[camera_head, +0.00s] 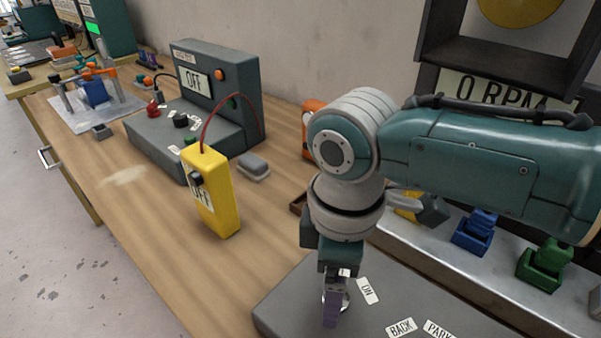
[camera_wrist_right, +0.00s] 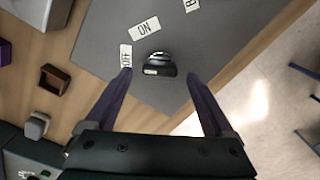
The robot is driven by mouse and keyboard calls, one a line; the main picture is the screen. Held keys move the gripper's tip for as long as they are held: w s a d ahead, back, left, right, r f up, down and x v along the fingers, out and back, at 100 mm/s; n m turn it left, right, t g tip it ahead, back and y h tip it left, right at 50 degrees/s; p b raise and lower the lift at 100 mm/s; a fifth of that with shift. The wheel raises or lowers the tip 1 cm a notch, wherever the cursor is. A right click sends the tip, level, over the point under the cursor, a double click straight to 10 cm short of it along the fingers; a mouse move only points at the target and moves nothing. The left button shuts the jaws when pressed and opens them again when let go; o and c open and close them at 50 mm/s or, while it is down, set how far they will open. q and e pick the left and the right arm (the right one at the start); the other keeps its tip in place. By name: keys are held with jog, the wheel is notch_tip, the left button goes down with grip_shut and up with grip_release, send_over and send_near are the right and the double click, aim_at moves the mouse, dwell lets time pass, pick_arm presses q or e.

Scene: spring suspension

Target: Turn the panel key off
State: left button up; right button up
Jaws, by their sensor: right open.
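The panel key (camera_wrist_right: 158,62) is a small dark knob with a shiny top and a pale mark. It stands on the grey panel (camera_wrist_right: 100,50), which also shows in the head view (camera_head: 290,300). A white ON label (camera_wrist_right: 145,27) and an OFF label (camera_wrist_right: 126,56) are beside it; a finger partly covers the OFF label. My right gripper (camera_wrist_right: 159,76) is open, its purple fingers on either side of the key with gaps. In the head view my right gripper (camera_head: 334,308) points down at the panel and mostly hides the key. I cannot tell which label the key points to.
BACK (camera_head: 401,328) and PARK (camera_head: 438,329) labels lie on the panel. A yellow box (camera_head: 219,205) with a red cable and a grey box (camera_head: 222,85) with an OFF display stand left. A 0 RPM sign (camera_head: 500,90) and blue (camera_head: 474,232) and green (camera_head: 541,265) blocks are right.

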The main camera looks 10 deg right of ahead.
notch_tip(320, 180, up, 9)
jog(key=p, duration=0.1)
jog(key=shift+r, duration=0.15)
